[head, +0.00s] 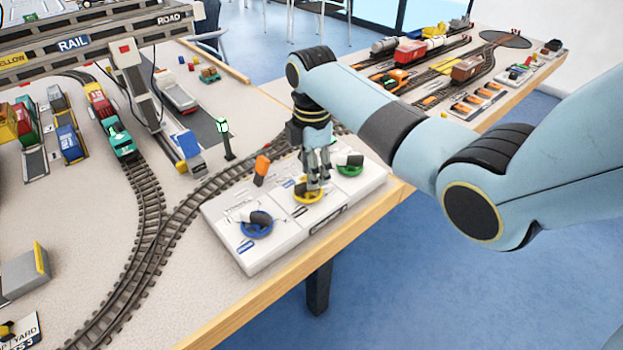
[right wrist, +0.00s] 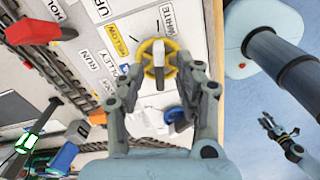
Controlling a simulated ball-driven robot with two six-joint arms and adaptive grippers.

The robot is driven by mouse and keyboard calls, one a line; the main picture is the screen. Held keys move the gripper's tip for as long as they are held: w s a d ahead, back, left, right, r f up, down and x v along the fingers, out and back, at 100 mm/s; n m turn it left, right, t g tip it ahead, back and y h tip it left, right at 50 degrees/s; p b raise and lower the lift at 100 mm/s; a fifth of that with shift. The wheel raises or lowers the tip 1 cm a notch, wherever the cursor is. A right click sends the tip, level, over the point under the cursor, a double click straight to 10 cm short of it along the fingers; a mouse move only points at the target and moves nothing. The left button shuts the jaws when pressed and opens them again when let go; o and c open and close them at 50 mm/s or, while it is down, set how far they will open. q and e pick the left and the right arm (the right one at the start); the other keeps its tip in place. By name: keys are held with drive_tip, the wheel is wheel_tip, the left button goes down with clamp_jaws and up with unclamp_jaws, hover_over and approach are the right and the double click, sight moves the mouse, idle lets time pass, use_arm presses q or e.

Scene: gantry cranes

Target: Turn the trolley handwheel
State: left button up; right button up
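The control panel (head: 235,255) is a white box at the table's front edge with a blue, a yellow and a green handwheel. The yellow handwheel (head: 309,197) is in the middle; in the right wrist view the yellow wheel (right wrist: 147,47) has a pale bar across it, near a partly hidden label reading "...OLLEY". My right gripper (head: 316,180) points down over it. In the right wrist view my right gripper (right wrist: 158,72) is open, one finger on each side of the wheel; contact is unclear. My left gripper (right wrist: 278,130) shows small over the floor, its opening unclear.
The blue handwheel (head: 257,230) and green handwheel (head: 350,170) flank the yellow one. Curved track (head: 150,215) runs to the left. A second table (head: 505,95) with model trains stands beyond.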

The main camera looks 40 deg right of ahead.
drive_tip(key=shift+f, duration=1.25)
drive_tip(key=shift+c, duration=1)
drive_tip(key=c, duration=0.5)
use_arm(q)
drive_tip(key=shift+f, duration=0.15)
use_arm(e)
clamp_jaws()
use_arm(q)
drive_tip(key=shift+s, duration=0.1)
